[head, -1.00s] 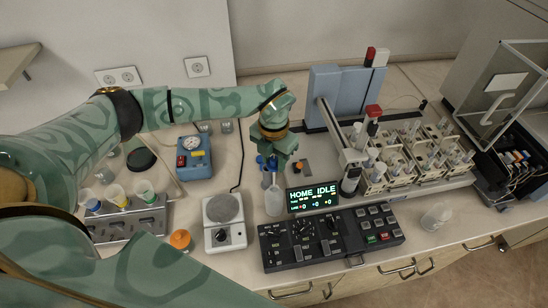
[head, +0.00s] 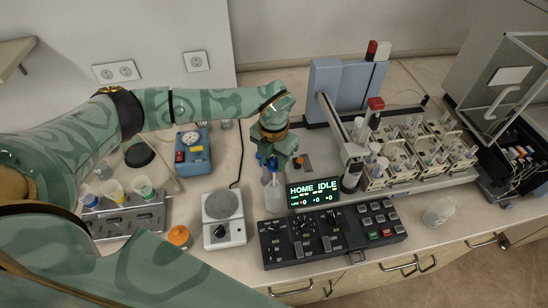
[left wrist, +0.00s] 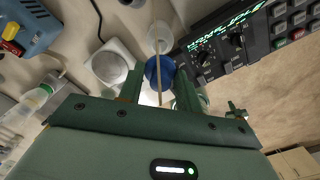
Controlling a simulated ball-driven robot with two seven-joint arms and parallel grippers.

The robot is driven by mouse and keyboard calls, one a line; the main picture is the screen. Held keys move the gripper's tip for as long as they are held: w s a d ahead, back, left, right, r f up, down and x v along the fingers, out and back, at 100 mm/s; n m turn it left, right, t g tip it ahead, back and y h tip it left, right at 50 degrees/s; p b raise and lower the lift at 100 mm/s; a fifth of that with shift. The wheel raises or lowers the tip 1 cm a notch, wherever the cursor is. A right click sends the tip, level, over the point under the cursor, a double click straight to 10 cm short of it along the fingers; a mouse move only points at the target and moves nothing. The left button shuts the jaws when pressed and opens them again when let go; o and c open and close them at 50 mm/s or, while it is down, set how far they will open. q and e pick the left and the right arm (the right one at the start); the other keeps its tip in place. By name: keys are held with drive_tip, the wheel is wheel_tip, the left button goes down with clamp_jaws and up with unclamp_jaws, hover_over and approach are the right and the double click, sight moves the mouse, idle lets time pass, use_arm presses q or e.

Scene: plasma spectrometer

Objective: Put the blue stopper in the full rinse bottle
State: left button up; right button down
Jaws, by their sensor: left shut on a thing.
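My left gripper (head: 268,163) is shut on the blue stopper (left wrist: 158,72), which sits between its green fingers in the left wrist view. A thin tan rod crosses in front of the stopper there. In the head view only a bit of blue (head: 261,159) shows at the fingers. A pale rinse bottle (head: 273,197) stands upright just below the gripper, left of the display; its mouth is partly hidden, and I cannot tell whether stopper and bottle touch. Another pale bottle (head: 439,212) stands at the right front. How full either is, I cannot tell. My right gripper is not in view.
The black control panel (head: 332,235) and lit display (head: 314,193) are close right of the bottle. A scale (head: 223,218), an orange-capped jar (head: 179,237) and a bottle rack (head: 128,219) lie left. The sampler with racks (head: 396,170) fills the right.

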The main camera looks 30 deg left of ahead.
use_arm(q)
drive_tip(key=shift+f+b, duration=2.7)
drive_tip(key=shift+f, duration=1.45)
drive_tip(key=o, duration=0.9)
drive_tip(key=shift+c, duration=0.2)
drive_tip(key=shift+o, duration=1)
drive_tip(key=shift+r, duration=0.1)
drive_tip(key=shift+r, duration=0.35)
drive_tip(key=r, duration=1.5)
drive_tip(key=shift+a+r, duration=0.2)
drive_tip(key=shift+a, duration=0.05)
